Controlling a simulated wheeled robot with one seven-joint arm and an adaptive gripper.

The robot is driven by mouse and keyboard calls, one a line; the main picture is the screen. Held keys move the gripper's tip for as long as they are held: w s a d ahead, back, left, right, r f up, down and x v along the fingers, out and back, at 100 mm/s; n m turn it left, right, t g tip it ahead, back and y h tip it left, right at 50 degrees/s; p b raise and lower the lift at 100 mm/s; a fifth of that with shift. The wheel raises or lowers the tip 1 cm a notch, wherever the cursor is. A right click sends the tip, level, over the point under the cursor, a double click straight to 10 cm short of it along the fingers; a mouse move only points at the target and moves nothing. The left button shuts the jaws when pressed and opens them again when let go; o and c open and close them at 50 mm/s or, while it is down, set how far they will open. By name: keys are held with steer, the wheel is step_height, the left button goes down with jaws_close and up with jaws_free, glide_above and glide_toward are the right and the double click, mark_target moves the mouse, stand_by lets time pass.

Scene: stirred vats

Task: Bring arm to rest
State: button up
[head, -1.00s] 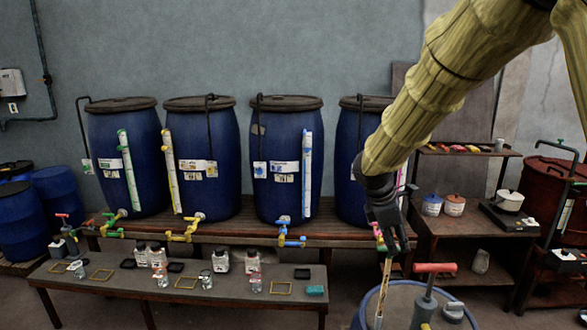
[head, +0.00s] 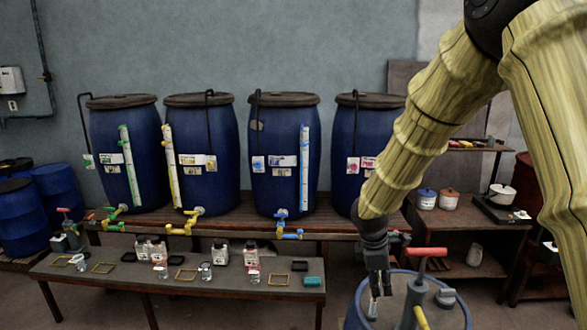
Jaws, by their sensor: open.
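My gripper (head: 380,284) hangs from my yellow-sleeved arm (head: 440,125) at the lower right of the head view. It points down over the near blue drum (head: 458,318). Its fingers are open, with a small pale upright thing (head: 372,308) just below them. I cannot tell whether the fingers touch it. A pump with a red handle (head: 427,252) stands on the drum just right of my gripper.
Several blue vats (head: 283,160) stand on a wooden bench (head: 240,222) behind. A low table (head: 130,286) with bottles and small frames is at the left. A shelf (head: 455,235) with pots is at the right. The floor between is clear.

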steer(key=s+a+f+m+y+b, duration=0.1)
steer(key=s+f+m+b, duration=0.1)
steer(key=s+f, duration=0.65)
steer(key=s+a+f+m+g+y+b, duration=0.1)
steer(key=s+f+m, duration=0.2)
steer(key=f, duration=1)
steer(key=s+a+f+m+y+b, duration=0.2)
steer(key=s+f, duration=0.4)
steer(key=f, duration=0.4)
steer(key=s+d+f+m+b, duration=0.1)
steer(key=s+f+m, duration=0.2)
steer(key=s+f, duration=0.2)
steer(key=s+d+f+m+b, duration=0.1)
steer(key=s+f, duration=0.4)
steer(key=s, duration=0.6)
steer(key=s+d+f+m+h+b, duration=0.1)
steer(key=s+d+f+m+b, duration=0.1)
steer(key=s+f+m, duration=0.3)
steer(key=s, duration=0.3)
steer(key=shift+f, duration=0.3)
